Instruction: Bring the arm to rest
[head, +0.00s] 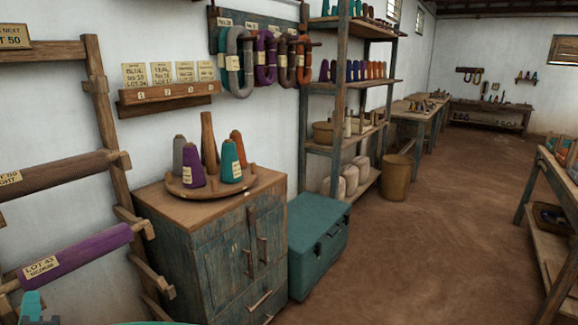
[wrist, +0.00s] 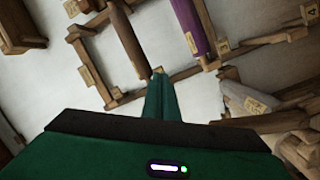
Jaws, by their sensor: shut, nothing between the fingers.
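My gripper (wrist: 159,74) shows in the wrist view, its green fingers together with nothing between them. It points toward the wooden wall rack, which holds a brown roll (wrist: 125,40) and a purple roll (wrist: 188,25). I cannot tell how far the fingertips are from the rack. In the head view the same kind of rack stands at the left, with a brown roll (head: 62,173) and a purple labelled roll (head: 76,254).
A cabinet (head: 217,248) bears a round tray (head: 263,180) with several yarn cones. A teal chest (head: 318,238) stands beside it. Shelving (head: 345,85) and a basket (head: 396,177) are behind. A bench (head: 562,206) is at the right. The brown floor (head: 440,240) between is clear.

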